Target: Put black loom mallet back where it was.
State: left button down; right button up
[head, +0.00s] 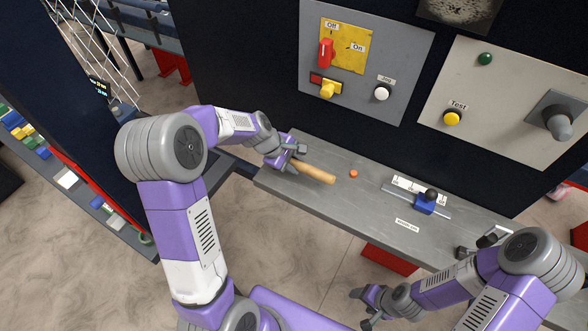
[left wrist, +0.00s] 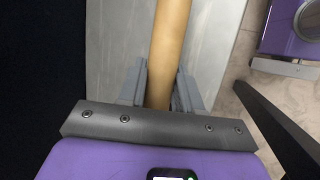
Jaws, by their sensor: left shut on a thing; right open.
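A tan wooden handle (head: 316,174), apparently the mallet's, lies at the left end of the grey shelf in the head view; I cannot tell if it touches the surface. My left gripper (head: 291,161) is shut on its left end. In the left wrist view the handle (left wrist: 168,55) runs up from between the fingers of the left gripper (left wrist: 160,92) and out of the frame. I cannot make out a black mallet head in either view. My right gripper (head: 364,308) is open and empty, low in front of the shelf.
The grey shelf (head: 345,195) also bears an orange button-like piece (head: 353,173), a blue slider with a black knob (head: 425,205) on a scale, and a dark grey fitting (head: 482,243) near the right arm. Control panels (head: 365,60) stand behind. The shelf's middle has bare room.

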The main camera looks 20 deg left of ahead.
pick_arm(q)
jog(key=shift+f, duration=1.35)
jog(key=shift+f+b, duration=0.1)
jog(key=shift+b, duration=0.25)
jog(key=c, duration=1.2)
grip_release()
jog(key=shift+f, duration=0.15)
jog(key=o, duration=0.4)
jog(key=shift+a+r, duration=0.15)
jog(key=shift+r, duration=0.45)
jog(key=p+v, duration=0.2)
jog(key=v, duration=0.9)
jog(key=shift+s+r, duration=0.1)
jog(key=shift+s, duration=0.1)
